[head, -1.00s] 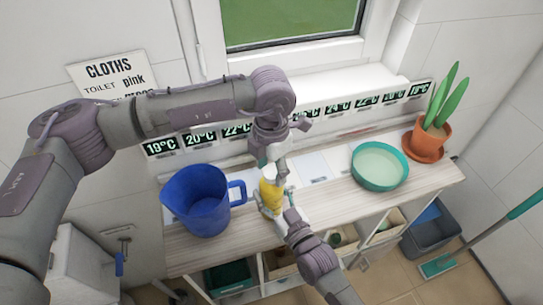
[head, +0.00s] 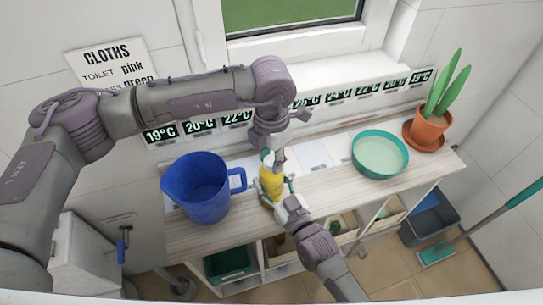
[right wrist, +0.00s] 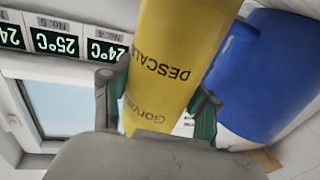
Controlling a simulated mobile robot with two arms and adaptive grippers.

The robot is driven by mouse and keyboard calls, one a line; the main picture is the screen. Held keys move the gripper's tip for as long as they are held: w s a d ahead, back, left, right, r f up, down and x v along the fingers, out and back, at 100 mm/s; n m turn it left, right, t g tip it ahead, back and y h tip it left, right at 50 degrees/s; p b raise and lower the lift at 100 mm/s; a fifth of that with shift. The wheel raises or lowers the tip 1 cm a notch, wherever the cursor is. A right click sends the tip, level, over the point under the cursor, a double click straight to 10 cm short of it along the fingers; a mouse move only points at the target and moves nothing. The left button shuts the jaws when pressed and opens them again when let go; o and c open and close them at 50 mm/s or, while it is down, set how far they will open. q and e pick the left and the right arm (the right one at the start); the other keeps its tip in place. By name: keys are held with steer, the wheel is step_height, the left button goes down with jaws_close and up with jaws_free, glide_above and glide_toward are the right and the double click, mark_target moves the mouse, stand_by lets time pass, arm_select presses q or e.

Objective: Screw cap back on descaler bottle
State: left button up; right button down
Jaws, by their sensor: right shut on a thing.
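The yellow descaler bottle (head: 271,183) stands near the middle of the cart top, just right of the blue jug. In the right wrist view the bottle (right wrist: 172,65) fills the upper middle, with its lettering upside down. My right gripper (head: 282,189) is shut on the bottle body; in the right wrist view its fingers (right wrist: 158,100) lie on both sides. My left gripper (head: 277,158) points down at the bottle's top. A small white and teal part (head: 266,157) shows beside it; I cannot tell if it is the cap. The left fingertips are too small to judge.
The blue jug (head: 197,190) stands close left of the bottle. A teal bowl (head: 380,155) and a potted plant (head: 430,128) stand to the right. Temperature displays (head: 340,97) line the back edge. Cart top (head: 325,192) between bottle and bowl is clear.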

arm_select(q)
steer(key=o, duration=0.4)
step_height(320, 180, up, 12)
stand_by(0.5)
arm_select(e)
steer(key=shift+c, duration=1.1)
jaws_free()
steer(key=v, duration=1.2)
